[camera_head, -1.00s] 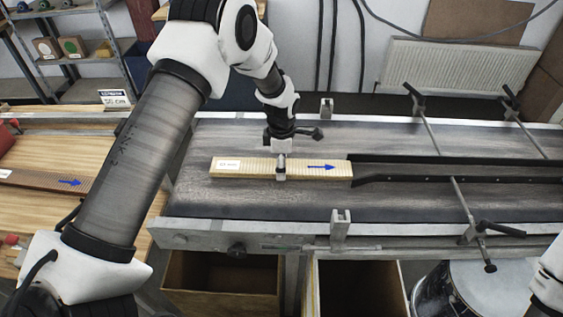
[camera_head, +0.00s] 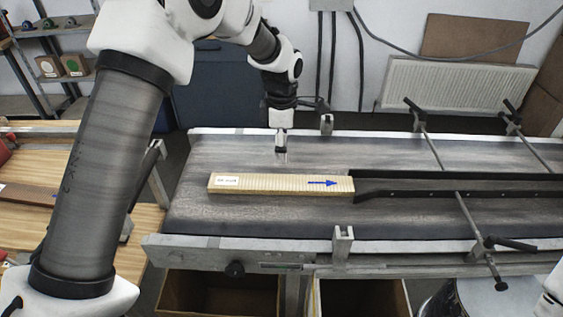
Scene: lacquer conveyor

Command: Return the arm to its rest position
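My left arm comes in from the left and reaches over the conveyor (camera_head: 430,206). My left gripper (camera_head: 281,154) hangs fingers down above the far part of the belt, clear of the board. Its fingers show edge-on, so I cannot tell whether they are apart; nothing shows between them. A pale wooden board (camera_head: 270,184) lies flat on the belt, with a white label at its left end and a blue arrow pointing right. Its right end is by the start of the dark guide rail (camera_head: 450,194). Only a white piece of my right arm shows at the lower right edge.
Clamp rods (camera_head: 470,220) with black handles stand over the belt at the right. A wooden table (camera_head: 30,225) with a brown board (camera_head: 28,190) is at the left. Open boxes (camera_head: 220,293) and a drum (camera_head: 500,298) stand below the conveyor's front edge.

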